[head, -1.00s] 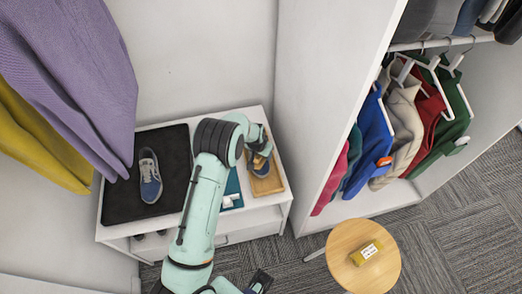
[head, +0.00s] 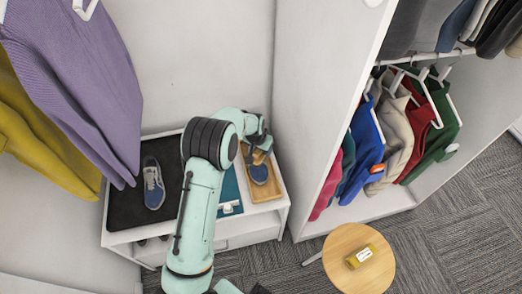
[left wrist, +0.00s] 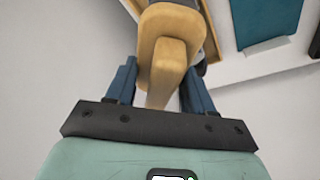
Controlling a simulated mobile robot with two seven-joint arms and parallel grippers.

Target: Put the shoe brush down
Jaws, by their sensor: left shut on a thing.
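The shoe brush (left wrist: 162,58) is pale wood with a rounded end. It sits between the blue fingers of my left gripper (left wrist: 160,85), which is shut on it. In the head view my left gripper (head: 257,142) is over the wooden tray (head: 266,192) at the bench's right end. The tray shows partly below the gripper. A dark blue rounded thing (head: 259,175), perhaps a shoe, shows just in front of the gripper. The brush's underside is hidden, and I cannot tell whether it touches anything. My right gripper does not show clearly.
The white bench (head: 240,226) also bears a black mat (head: 125,206) with a blue shoe (head: 153,184), and a teal item (head: 230,190). A wardrobe wall (head: 318,110) rises close to the right. A round table (head: 345,278) holds a yellow box (head: 359,257).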

